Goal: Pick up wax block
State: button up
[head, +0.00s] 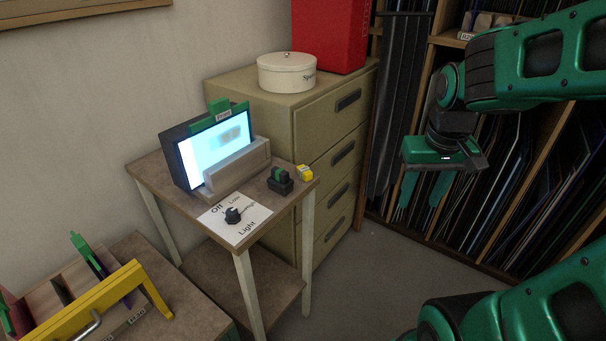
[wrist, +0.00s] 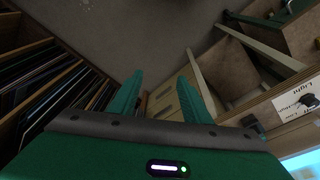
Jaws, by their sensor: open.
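A small yellow block with a white side (head: 304,173), which looks like the wax block, sits at the back right corner of a small brown table (head: 152,176). My gripper (head: 420,194) hangs in the air well to the right of the table, fingers pointing down. It is open with nothing between its fingers. In the wrist view the open fingers (wrist: 162,82) point at the floor and the drawer cabinet. I cannot make out the yellow block in the wrist view.
Beside the block stands a dark holder with green parts (head: 280,181). A knob (head: 233,215) on a white light sign and a lit screen (head: 213,150) share the table. A drawer cabinet (head: 330,125) stands behind; racks of panels (head: 510,160) are at right.

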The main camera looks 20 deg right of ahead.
jog(key=w+a+n+t, duration=0.25)
jog(key=w+a, duration=0.25)
jog(key=w, duration=0.7)
jog(key=n+t+y, duration=0.2)
jog(key=n, duration=0.2)
send_near(305, 169)
jog(key=shift+x, duration=4.5)
jog(key=shift+s, duration=0.1)
grip_shut()
